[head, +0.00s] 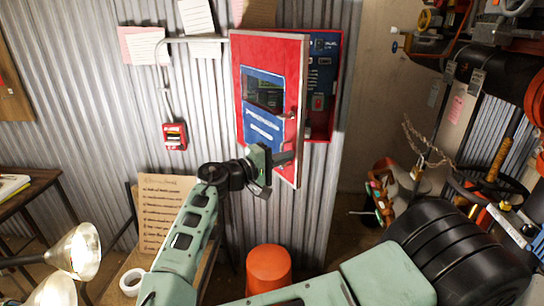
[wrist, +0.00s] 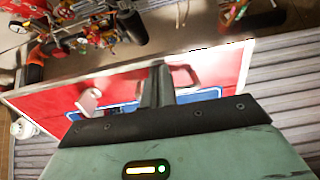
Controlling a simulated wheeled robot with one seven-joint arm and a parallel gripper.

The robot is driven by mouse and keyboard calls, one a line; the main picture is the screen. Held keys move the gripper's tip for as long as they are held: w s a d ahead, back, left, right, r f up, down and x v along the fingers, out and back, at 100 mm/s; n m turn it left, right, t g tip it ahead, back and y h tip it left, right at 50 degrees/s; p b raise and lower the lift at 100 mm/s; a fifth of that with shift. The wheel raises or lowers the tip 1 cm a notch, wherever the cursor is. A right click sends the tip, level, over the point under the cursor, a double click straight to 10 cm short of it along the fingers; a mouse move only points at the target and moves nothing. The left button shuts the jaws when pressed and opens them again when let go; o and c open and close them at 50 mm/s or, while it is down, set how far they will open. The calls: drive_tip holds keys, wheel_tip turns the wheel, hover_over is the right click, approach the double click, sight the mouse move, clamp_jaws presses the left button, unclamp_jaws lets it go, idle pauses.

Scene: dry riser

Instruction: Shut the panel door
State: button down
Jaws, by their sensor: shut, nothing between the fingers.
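The red panel door (head: 267,95), with a window and a blue label, stands partly open on the wall. Behind its right edge the red box (head: 323,75) with its blue inner panel shows. My gripper (head: 289,157) is shut and empty at the lower right part of the door, close to its free edge. In the wrist view the shut fingers (wrist: 160,70) lie over the door (wrist: 105,83), which shows its red face and part of the blue label. I cannot tell whether the fingers touch the door.
A small red alarm box (head: 175,136) is on the corrugated wall left of the door. An orange bucket (head: 268,268) stands below. Black tyres (head: 460,255) and a cluttered rack fill the right. Lit lamps (head: 77,251) stand at lower left, near a cardboard sign (head: 165,208).

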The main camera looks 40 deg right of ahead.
drive_tip(key=shift+d, duration=0.3)
drive_tip(key=d+n+t+y+p, duration=0.1)
drive_tip(key=d+n+t+p, duration=0.5)
drive_tip(key=d, duration=1)
drive_tip(key=w+d+n+t+y, duration=0.1)
drive_tip(key=w+d+t, duration=0.2)
drive_tip(key=d, duration=0.2)
drive_tip(key=w+d+n+t+y, duration=0.2)
drive_tip(key=w+d, duration=0.1)
drive_tip(key=d, duration=0.2)
drive_tip(key=w+d+n+t+y+b, duration=0.1)
drive_tip(key=w+d+t+y, duration=0.1)
drive_tip(key=d+t, duration=0.1)
drive_tip(key=shift+w+d+r+t, duration=0.15)
drive_tip(key=shift+w+d, duration=0.05)
drive_tip(key=shift+d, duration=0.25)
drive_tip(key=shift+w+d+r+t, duration=0.15)
drive_tip(key=shift+w+d, duration=0.05)
drive_tip(key=shift+d, duration=0.25)
